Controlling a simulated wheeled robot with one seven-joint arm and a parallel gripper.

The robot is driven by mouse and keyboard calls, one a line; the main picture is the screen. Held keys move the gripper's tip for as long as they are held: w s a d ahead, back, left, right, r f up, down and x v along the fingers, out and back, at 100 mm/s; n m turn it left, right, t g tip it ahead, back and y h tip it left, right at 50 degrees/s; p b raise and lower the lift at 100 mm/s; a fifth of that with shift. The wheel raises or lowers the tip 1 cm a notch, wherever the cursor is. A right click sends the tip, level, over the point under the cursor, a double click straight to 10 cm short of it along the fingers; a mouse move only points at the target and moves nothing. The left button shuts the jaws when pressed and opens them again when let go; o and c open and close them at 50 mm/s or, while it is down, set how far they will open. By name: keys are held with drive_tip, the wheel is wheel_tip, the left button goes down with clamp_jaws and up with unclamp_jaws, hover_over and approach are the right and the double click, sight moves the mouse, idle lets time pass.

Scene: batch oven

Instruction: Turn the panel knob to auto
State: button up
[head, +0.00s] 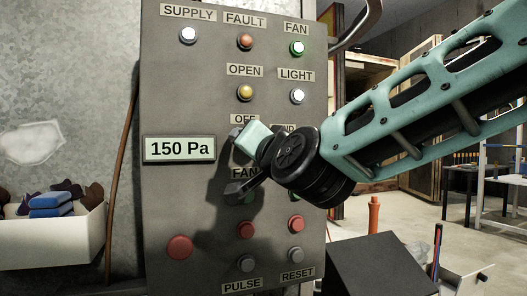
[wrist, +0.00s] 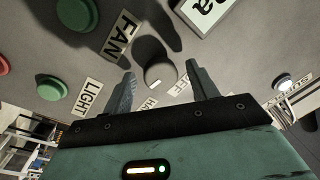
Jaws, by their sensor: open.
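The panel (head: 180,215) is a tall grey board with lamps, buttons and labels. In the wrist view, a round dark grey knob (wrist: 158,74) stands out from the panel between my fingertips, with a visible gap on the right side. Its pointer direction cannot be made out. An OFF label (wrist: 182,82) lies beside it, and another label is partly hidden by my gripper. No label reading auto is legible. My gripper (wrist: 160,80) is open, one finger on each side of the knob; contact cannot be told. In the head view my gripper (head: 238,160) hides the knob.
A 150 Pa display (head: 180,149) sits left of my gripper. Green (wrist: 83,14) and red (head: 296,224) buttons and a large red button (head: 180,247) are nearby. A white bin (head: 50,240) with blue and dark items stands left. A black box (head: 375,265) stands below my arm.

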drive_tip(key=p+v, duration=0.2)
drive_tip(key=v, duration=1.5)
drive_tip(key=shift+d, duration=0.1)
drive_tip(key=s+a+f+n+g+y, duration=0.15)
drive_tip(key=f+n+g, duration=0.25)
drive_tip(key=f, duration=0.4)
drive_tip(key=s+a+f+n+g, duration=0.25)
drive_tip(key=f+g, duration=0.25)
drive_tip(key=f, duration=0.3)
drive_tip(key=s+d+f+n+g+h, duration=0.4)
drive_tip(key=s+d+f+g+h, duration=0.3)
drive_tip(key=s+d+f, duration=0.3)
wheel_tip(320, 180, down, 4)
drive_tip(key=shift+d+r+n+g, duration=0.1)
drive_tip(key=shift+d+n+g, duration=0.25)
drive_tip(key=shift+d+g, duration=0.6)
